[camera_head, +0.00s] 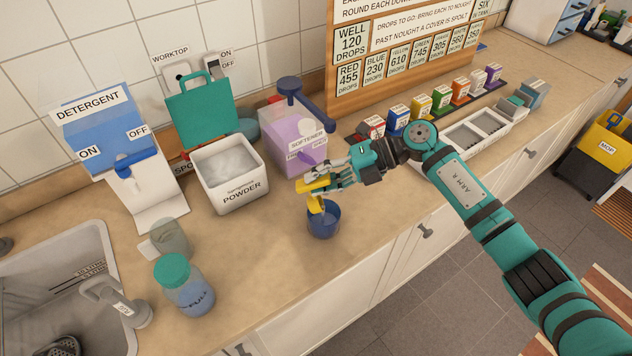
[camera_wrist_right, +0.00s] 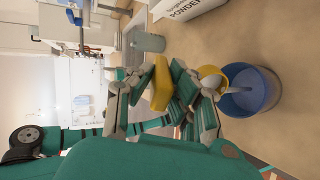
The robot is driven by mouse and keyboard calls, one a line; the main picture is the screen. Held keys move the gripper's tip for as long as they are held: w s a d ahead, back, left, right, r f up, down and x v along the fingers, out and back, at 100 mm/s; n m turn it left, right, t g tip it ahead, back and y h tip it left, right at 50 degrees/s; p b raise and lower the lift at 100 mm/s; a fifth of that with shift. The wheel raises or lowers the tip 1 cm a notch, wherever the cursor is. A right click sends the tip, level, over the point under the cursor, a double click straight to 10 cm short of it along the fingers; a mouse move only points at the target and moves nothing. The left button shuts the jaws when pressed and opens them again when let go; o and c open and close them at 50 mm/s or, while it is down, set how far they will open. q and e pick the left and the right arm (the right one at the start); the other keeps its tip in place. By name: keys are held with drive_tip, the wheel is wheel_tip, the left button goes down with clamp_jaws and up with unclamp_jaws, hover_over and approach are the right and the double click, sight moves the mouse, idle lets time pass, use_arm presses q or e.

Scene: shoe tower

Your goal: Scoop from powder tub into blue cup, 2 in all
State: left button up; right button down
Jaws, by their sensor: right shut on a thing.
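My right gripper (camera_head: 318,180) is shut on a yellow scoop (camera_head: 313,187). In the right wrist view the scoop's handle (camera_wrist_right: 161,88) sits between the fingers of the gripper (camera_wrist_right: 158,90). The scoop's bowl (camera_wrist_right: 212,77) is tilted at the mouth of the blue cup (camera_head: 323,226). The cup also shows in the right wrist view (camera_wrist_right: 262,98). A pale streak runs from the bowl into the cup. The white powder tub (camera_head: 239,189) stands left of the cup, with white powder inside and its teal lid raised. My left gripper is in neither view.
A purple softener box (camera_head: 287,137) stands behind the gripper. A detergent dispenser (camera_head: 110,135) is at the left. A clear beaker (camera_head: 169,238) and a teal-capped jar (camera_head: 187,286) stand near the sink (camera_head: 50,275). The worktop's front edge is close to the cup.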

drive_tip(key=shift+w+d+f+g+y+b, duration=0.2)
drive_tip(key=shift+d+y+b, duration=1.25)
drive_tip(key=shift+b, duration=1.8)
drive_tip(key=shift+w+d+f+g+y+b, duration=0.25)
drive_tip(key=shift+d+y+b, duration=0.8)
drive_tip(key=shift+y+b, duration=1.55)
drive_tip(key=shift+s+d+f+g+y+b, duration=0.1)
drive_tip(key=shift+d+f+y+b, duration=0.65)
drive_tip(key=shift+b, duration=3.2)
drive_tip(key=shift+d+r+g+y+b, duration=0.25)
drive_tip(key=shift+d+r+y+b, duration=0.25)
drive_tip(key=shift+d+y, duration=0.15)
drive_tip(key=shift+d, duration=0.1)
